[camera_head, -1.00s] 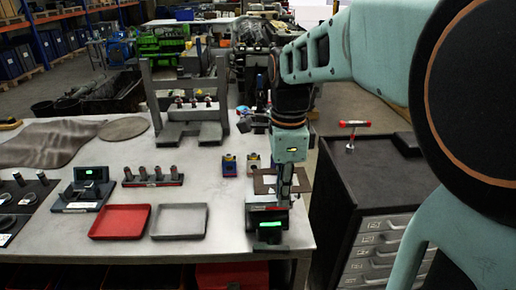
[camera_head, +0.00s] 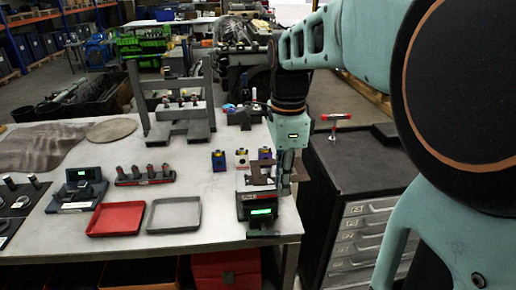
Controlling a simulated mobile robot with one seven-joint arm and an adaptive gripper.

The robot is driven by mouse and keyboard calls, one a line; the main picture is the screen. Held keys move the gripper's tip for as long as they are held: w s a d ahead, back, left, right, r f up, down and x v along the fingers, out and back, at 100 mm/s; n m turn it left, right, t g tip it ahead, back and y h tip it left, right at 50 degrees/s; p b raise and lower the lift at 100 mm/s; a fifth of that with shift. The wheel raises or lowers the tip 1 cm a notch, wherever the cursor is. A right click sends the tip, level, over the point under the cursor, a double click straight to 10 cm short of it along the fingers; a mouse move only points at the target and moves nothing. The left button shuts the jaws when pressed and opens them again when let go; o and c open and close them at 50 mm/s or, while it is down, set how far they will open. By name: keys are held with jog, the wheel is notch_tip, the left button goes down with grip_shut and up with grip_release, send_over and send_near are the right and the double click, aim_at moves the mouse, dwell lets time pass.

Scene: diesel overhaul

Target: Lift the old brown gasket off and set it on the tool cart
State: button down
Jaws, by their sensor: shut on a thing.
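The old brown gasket (camera_head: 262,173) is a thin dark brown frame at the right end of the steel bench, over a grey block-like unit (camera_head: 258,203) with a green display. My gripper (camera_head: 286,188) points down at the gasket's right side and is shut on it. The fingers hide part of that side. Whether the gasket still touches the unit cannot be told. The tool cart (camera_head: 378,172) is a dark cabinet with grey drawers, to the right of the bench.
A red-handled T-shaped tool (camera_head: 335,120) stands at the back of the cart; most of its top is clear. Small blue and white blocks (camera_head: 240,157) stand behind the unit. Red (camera_head: 115,218) and grey (camera_head: 174,214) trays lie left. My arm covers the right side.

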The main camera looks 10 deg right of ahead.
jog(key=shift+r, duration=2)
jog(key=shift+f, duration=0.1)
